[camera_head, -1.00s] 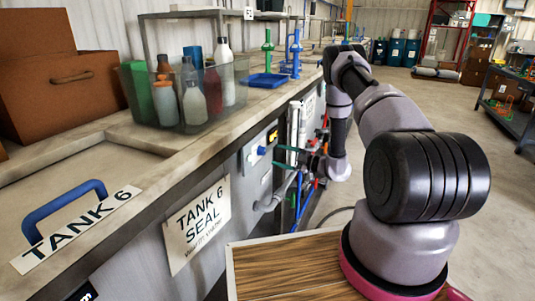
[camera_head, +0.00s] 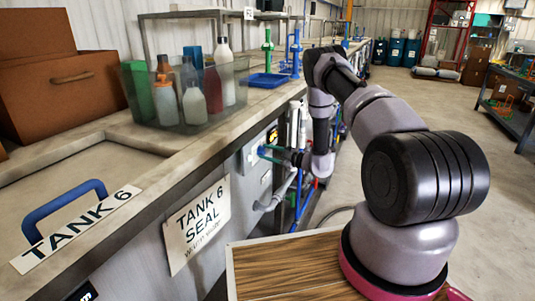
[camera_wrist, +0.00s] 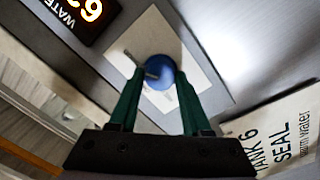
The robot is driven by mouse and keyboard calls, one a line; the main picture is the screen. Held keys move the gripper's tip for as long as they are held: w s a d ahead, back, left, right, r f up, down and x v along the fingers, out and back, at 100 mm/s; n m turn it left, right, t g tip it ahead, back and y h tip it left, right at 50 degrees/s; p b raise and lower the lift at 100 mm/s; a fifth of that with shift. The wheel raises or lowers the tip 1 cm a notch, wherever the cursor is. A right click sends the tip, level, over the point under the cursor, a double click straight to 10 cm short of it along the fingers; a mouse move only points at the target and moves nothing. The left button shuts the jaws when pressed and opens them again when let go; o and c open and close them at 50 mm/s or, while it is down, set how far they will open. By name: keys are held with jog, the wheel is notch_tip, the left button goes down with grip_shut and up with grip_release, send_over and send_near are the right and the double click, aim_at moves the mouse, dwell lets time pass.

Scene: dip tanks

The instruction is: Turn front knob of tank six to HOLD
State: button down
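The blue round knob (camera_wrist: 158,73) sits on a pale plate (camera_wrist: 185,45) on the tank's grey front in the wrist view. A small grey pointer bar shows on it; the plate's lettering is not readable. My gripper (camera_wrist: 158,80) has its two green fingers spread, one on each side of the knob, with the tips close to it. I cannot tell whether they touch it. In the head view my gripper (camera_head: 272,152) reaches the tank front from the right and mostly hides the knob. The TANK 6 SEAL sign (camera_head: 197,224) hangs to its left.
A lit black display (camera_wrist: 82,14) is above left of the knob in the wrist view. Grey and blue pipes (camera_head: 275,198) run below the gripper. The countertop (camera_head: 110,215) holds a clear bin (camera_head: 205,115) of bottles. Open floor (camera_head: 425,105) lies to the right.

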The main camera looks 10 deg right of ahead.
jog(key=shift+d+n, duration=0.1)
jog(key=shift+n, duration=0.3)
jog(key=n, duration=0.5)
jog(key=shift+n, duration=0.3)
jog(key=n, duration=0.5)
jog(key=shift+f+n, duration=0.1)
jog(key=shift+n, duration=0.2)
jog(key=n+y, duration=0.1)
jog(key=n, duration=0.5)
jog(key=shift+n, duration=0.4)
jog(key=n, duration=0.5)
jog(key=shift+n+g, duration=0.4)
jog(key=shift+c, duration=1.8)
grip_release()
